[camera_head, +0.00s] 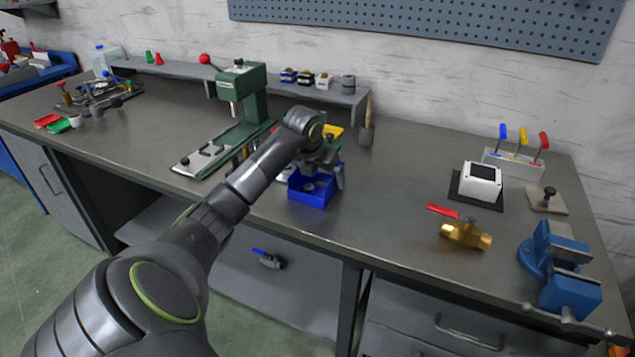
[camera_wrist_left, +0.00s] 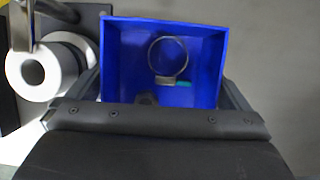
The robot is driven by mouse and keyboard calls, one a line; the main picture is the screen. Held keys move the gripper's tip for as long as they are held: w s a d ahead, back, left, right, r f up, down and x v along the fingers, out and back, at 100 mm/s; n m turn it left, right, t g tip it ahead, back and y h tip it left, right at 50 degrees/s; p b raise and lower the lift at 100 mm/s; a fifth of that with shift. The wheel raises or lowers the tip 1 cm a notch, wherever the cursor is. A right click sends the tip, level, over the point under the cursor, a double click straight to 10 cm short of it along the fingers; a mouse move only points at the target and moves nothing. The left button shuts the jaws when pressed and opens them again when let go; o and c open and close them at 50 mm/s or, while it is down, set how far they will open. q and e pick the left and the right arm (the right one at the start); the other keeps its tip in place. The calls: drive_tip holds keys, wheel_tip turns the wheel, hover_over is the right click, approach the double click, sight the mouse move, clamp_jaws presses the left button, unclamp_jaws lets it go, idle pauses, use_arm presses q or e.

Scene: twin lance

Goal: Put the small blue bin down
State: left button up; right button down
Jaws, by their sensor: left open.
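The small blue bin (camera_head: 311,196) is at the bench top near its front edge, below my left gripper (camera_head: 326,170). It also shows in the left wrist view (camera_wrist_left: 212,60), upright with its open top facing the camera. A round metal clamp (camera_wrist_left: 168,58) with a teal piece lies inside it. My left gripper is open, with a finger at either side of the bin's near end. The gripper hides part of the bin, and whether the fingers touch its walls is unclear. My right gripper is not in view.
A green press (camera_head: 243,95) stands left of the bin. A white roll (camera_wrist_left: 35,72) lies close by the bin's left in the wrist view. A brass valve (camera_head: 466,234) and blue vise (camera_head: 560,265) are at the right. The bench (camera_head: 385,195) right of the bin is clear.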

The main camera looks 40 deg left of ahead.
use_arm(q)
drive_tip(key=shift+c, duration=0.4)
drive_tip(key=c, duration=0.8)
drive_tip(key=shift+o, duration=0.2)
wheel_tip(320, 180, up, 10)
drive_tip(key=b, duration=0.1)
